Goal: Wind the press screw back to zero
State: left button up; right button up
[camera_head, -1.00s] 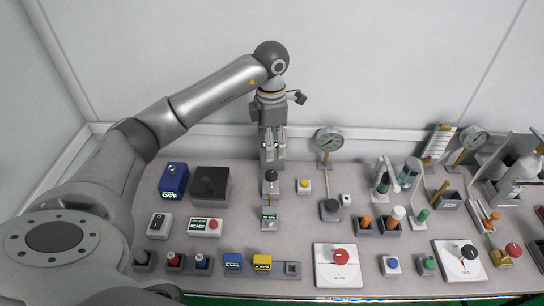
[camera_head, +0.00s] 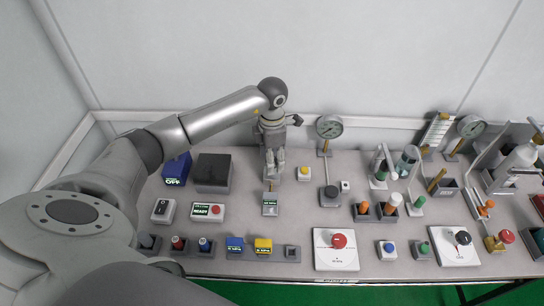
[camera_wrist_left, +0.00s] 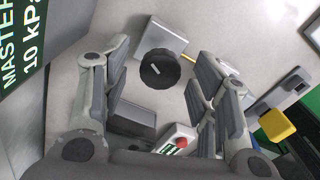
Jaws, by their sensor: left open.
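A round black knob with a white pointer mark (camera_wrist_left: 157,70), seemingly the press screw's knob, shows beyond the open fingers beside a pale block (camera_wrist_left: 165,38). I see no contact with it. In the head view the gripper hides the knob. A large display reading MASTER 10 kPa (camera_wrist_left: 22,50) is close at the wrist view's left. My right gripper is not in view.
A dark box (camera_head: 213,172) and a READY box with a red button (camera_head: 208,210) stand left of the gripper. A yellow button (camera_head: 303,173) and a dial gauge on a post (camera_head: 330,127) are close on its right. Several other testers crowd the bench's right side.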

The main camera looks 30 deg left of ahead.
pick_arm(q)
jog(key=c, duration=1.1)
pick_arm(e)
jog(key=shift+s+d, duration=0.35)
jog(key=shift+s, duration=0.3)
pick_arm(q)
jog(key=shift+n, duration=0.4)
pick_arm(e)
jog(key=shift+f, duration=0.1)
